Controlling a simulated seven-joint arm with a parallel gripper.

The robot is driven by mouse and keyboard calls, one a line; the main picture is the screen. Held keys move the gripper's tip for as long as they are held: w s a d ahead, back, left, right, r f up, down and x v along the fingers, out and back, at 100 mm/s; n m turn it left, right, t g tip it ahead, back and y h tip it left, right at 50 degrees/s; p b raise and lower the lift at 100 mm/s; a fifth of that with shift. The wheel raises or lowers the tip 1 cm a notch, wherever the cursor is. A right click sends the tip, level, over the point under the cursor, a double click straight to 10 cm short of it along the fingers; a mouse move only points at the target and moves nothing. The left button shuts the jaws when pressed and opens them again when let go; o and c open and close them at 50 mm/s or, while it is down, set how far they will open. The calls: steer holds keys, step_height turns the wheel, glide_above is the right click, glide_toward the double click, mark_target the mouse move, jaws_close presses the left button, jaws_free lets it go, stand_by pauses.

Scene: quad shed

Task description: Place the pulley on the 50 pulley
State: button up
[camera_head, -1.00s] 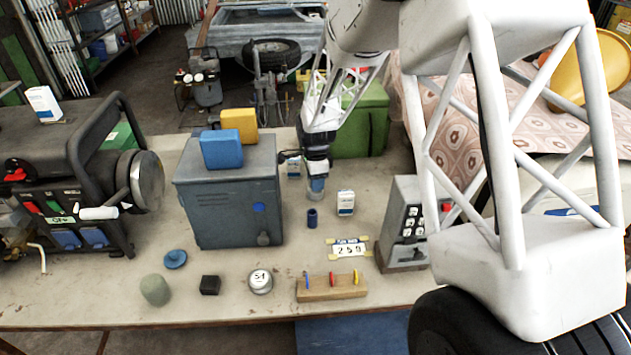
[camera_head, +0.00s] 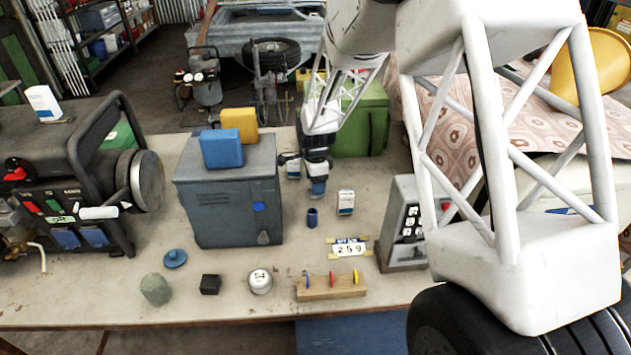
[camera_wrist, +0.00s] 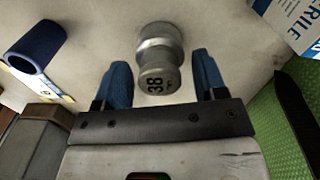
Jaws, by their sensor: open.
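A grey metal stepped pulley marked 38 (camera_wrist: 160,58) shows in the wrist view, between the two blue fingers of my gripper (camera_wrist: 162,75). The fingers are open, with a gap on each side of it. In the head view my gripper (camera_head: 318,186) points down at the bench behind the blue tube, and I cannot make out this pulley there. A silver round piece with a white numbered top (camera_head: 260,281) stands near the bench's front edge. Its number looks like 54, but is too small to be sure.
A blue tube (camera_head: 312,217), small white box (camera_head: 345,202), number plate (camera_head: 349,247) and wooden rack with coloured discs (camera_head: 331,287) are nearby. A grey cabinet (camera_head: 230,205) stands left, a switch box (camera_head: 402,225) right. A black block (camera_head: 210,284) lies left of the silver piece.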

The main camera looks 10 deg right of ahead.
step_height(320, 180, up, 12)
steer(key=shift+r, duration=0.15)
stand_by(0.7)
stand_by(0.6)
steer(key=s+d+r+n+t, duration=0.1)
steer(key=s+d+r+n, duration=0.4)
steer(key=s, duration=0.5)
steer(key=s+d+r+n, duration=0.2)
steer(key=s+r+n, duration=0.1)
steer(key=s+r, duration=0.6)
steer(key=s+d+n+t, duration=0.1)
steer(key=s+d+n, duration=0.2)
steer(key=s, duration=1.9)
steer(key=n, duration=0.5)
steer(key=shift+s+d+f+t, duration=0.2)
steer(key=shift+s+d+t, duration=0.1)
steer(key=shift+d, duration=0.1)
